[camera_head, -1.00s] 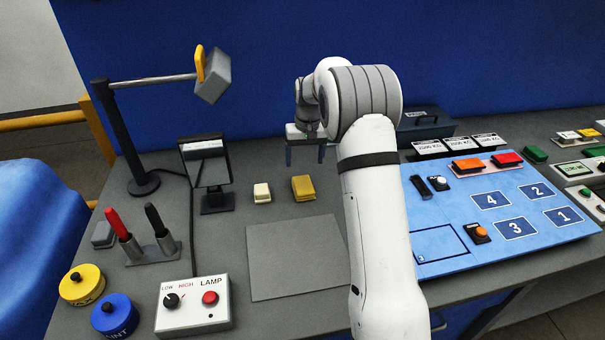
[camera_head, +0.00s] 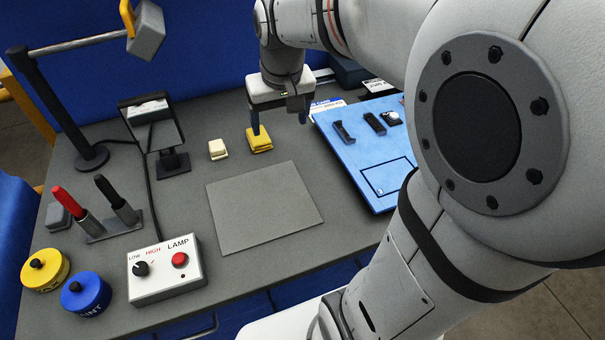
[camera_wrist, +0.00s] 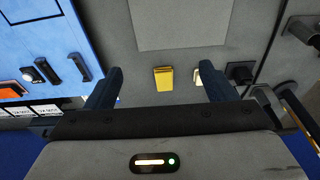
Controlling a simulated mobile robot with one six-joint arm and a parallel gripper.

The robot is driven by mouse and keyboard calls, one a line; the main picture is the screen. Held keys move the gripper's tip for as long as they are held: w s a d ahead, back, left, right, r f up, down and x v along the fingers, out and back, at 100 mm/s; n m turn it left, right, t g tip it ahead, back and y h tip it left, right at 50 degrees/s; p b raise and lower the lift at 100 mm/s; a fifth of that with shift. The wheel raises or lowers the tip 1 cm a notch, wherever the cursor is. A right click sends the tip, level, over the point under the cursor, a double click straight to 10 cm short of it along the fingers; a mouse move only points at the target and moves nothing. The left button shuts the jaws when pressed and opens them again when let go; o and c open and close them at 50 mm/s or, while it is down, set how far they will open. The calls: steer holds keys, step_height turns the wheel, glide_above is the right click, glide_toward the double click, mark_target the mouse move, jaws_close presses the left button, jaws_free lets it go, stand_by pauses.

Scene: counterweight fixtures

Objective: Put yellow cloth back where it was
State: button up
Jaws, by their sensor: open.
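The yellow cloth (camera_head: 259,140) is a small folded pad lying on the grey bench, just right of a cream folded cloth (camera_head: 218,149). My gripper (camera_head: 279,128) is above and slightly behind the yellow cloth, fingers pointing down. Its left finger overlaps the cloth's far edge in the head view; I cannot tell that they touch. In the wrist view the yellow cloth (camera_wrist: 164,78) shows between the two spread fingers (camera_wrist: 165,88), beyond their tips. The cream cloth (camera_wrist: 201,75) shows beside the finger on the right. My gripper is open and empty.
A flat grey mat (camera_head: 264,207) lies in front of the cloths. A small mirror on a stand (camera_head: 152,126) is at left, a lamp box (camera_head: 165,270) at front left. A blue panel (camera_head: 370,148) with black parts is at right. Bench between mat and cloths is bare.

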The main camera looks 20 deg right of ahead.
steer(key=s+f+t, duration=0.1)
steer(key=s+f, duration=0.2)
steer(key=s, duration=1)
steer(key=shift+s+a, duration=0.15)
steer(key=shift+a, duration=0.05)
steer(key=shift+c, duration=0.4)
